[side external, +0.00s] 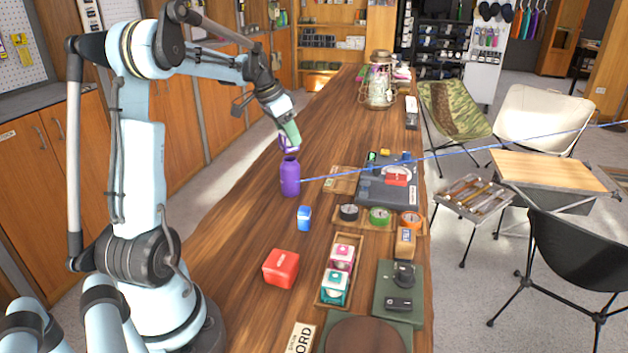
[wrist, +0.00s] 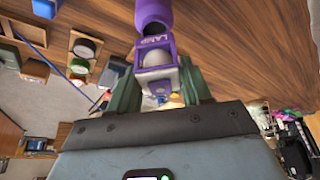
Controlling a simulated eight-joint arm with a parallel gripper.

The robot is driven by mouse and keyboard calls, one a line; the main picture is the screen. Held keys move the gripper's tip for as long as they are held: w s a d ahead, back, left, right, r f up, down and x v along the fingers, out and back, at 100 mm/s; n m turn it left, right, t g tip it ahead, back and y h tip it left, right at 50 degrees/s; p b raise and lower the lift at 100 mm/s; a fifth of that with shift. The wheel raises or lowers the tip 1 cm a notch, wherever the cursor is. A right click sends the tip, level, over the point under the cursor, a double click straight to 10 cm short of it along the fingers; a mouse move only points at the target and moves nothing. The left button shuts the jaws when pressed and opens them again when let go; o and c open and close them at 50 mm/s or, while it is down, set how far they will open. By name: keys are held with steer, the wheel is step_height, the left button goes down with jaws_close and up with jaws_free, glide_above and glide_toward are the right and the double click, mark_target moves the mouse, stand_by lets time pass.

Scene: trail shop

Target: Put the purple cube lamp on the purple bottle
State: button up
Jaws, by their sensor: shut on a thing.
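The purple cube lamp (side external: 289,144) is a small purple-framed cube held between the green fingers of my gripper (side external: 288,136). In the wrist view the lamp (wrist: 156,57) shows its label and a pale globe inside, with the gripper's fingers (wrist: 160,82) on either side. The purple bottle (side external: 290,178) stands upright on the wooden counter, just below the lamp. The bottle (wrist: 153,14) is partly cut off at the top of the wrist view, close beyond the lamp. I cannot tell for certain whether lamp and bottle touch; a slight gap seems to show.
A blue box (side external: 304,218) and a red box (side external: 281,268) stand on the counter (side external: 235,235) nearer the camera. Tape rolls (side external: 380,215) and a tray of boxed lamps (side external: 324,299) lie to the right. A glass lantern (side external: 380,88) stands farther back. The counter left of the bottle is clear.

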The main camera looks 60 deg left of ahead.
steer(key=shift+f, duration=1.2)
steer(key=shift+f, duration=0.15)
steer(key=o, duration=1.1)
steer(key=v, duration=1.2)
steer(key=s+d+f+t, duration=0.1)
steer(key=d+f, duration=0.2)
steer(key=d, duration=0.7)
steer(key=s+d+f, duration=0.1)
steer(key=d+f, duration=0.2)
steer(key=d, duration=0.8)
steer(key=s+d+f+t, duration=0.1)
steer(key=d+f, duration=0.2)
steer(key=d, duration=0.8)
steer(key=shift+s+d+f+t, duration=0.15)
steer(key=shift+s+f+t, duration=0.1)
steer(key=shift+t, duration=0.05)
